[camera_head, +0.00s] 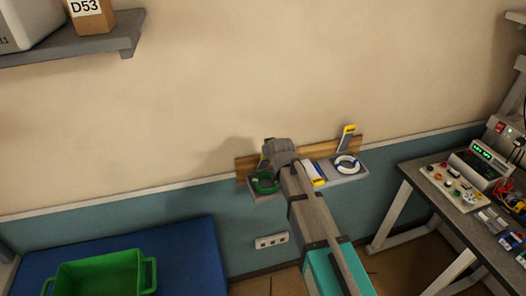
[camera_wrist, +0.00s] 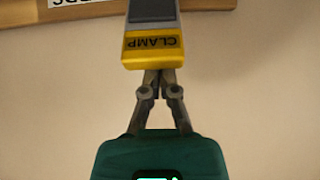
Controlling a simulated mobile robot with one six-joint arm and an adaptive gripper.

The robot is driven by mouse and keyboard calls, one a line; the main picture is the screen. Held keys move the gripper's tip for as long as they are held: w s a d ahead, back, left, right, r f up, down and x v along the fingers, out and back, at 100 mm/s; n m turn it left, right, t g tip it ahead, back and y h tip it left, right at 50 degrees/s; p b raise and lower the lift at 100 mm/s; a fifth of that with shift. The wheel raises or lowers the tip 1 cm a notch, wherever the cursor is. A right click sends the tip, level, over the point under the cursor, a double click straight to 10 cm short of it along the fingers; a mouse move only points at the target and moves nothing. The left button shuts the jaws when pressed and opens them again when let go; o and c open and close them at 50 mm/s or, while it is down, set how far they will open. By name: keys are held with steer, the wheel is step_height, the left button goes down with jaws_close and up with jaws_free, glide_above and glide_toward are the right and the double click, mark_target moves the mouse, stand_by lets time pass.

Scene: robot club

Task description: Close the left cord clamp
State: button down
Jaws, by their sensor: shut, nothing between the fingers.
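In the wrist view, a clamp lever (camera_wrist: 153,42) has a grey body and a yellow end marked CLAMP, upside down in the picture. My gripper (camera_wrist: 158,76) is shut and empty, its fingertips at the edge of the yellow end; whether they touch it I cannot tell. In the head view, my arm covers much of the cord rack and hides my fingers. A sliver of the left clamp (camera_head: 262,163) shows upright beside my wrist, above a green cord coil (camera_head: 265,182). The middle clamp (camera_head: 314,173) lies low, partly covered by my arm. The right clamp (camera_head: 347,138) stands raised.
A white and blue cord coil (camera_head: 346,164) lies on the rack's right part. A workbench (camera_head: 440,205) with electronics stands at right. A green crate (camera_head: 98,275) is on a blue surface at lower left. A wall shelf (camera_head: 90,47) holds boxes at upper left.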

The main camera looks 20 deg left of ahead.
mark_target(266, 159)
steer(key=shift+t+y, duration=0.8)
steer(key=shift+t, duration=0.1)
steer(key=s+d+f+b, duration=0.1)
steer(key=b, duration=0.1)
steer(key=s+d+f+b, duration=0.1)
steer(key=b, duration=0.2)
steer(key=shift+s+f, duration=0.25)
steer(key=shift+s, duration=0.1)
steer(key=shift+t+y, duration=0.7)
steer(key=shift+t, duration=0.2)
steer(key=s+d+f+b, duration=0.1)
steer(key=f+b, duration=0.2)
steer(key=b, duration=0.1)
steer(key=s+d+f+b, duration=0.1)
steer(key=s+f+b, duration=0.1)
steer(key=f+b, duration=0.2)
steer(key=s+d+f+b, duration=0.2)
steer(key=f+b, duration=0.1)
steer(key=b, duration=0.3)
steer(key=shift+f, duration=0.35)
steer(key=shift+s+d+f, duration=0.1)
steer(key=shift+f, duration=0.05)
steer(key=shift+r, duration=0.25)
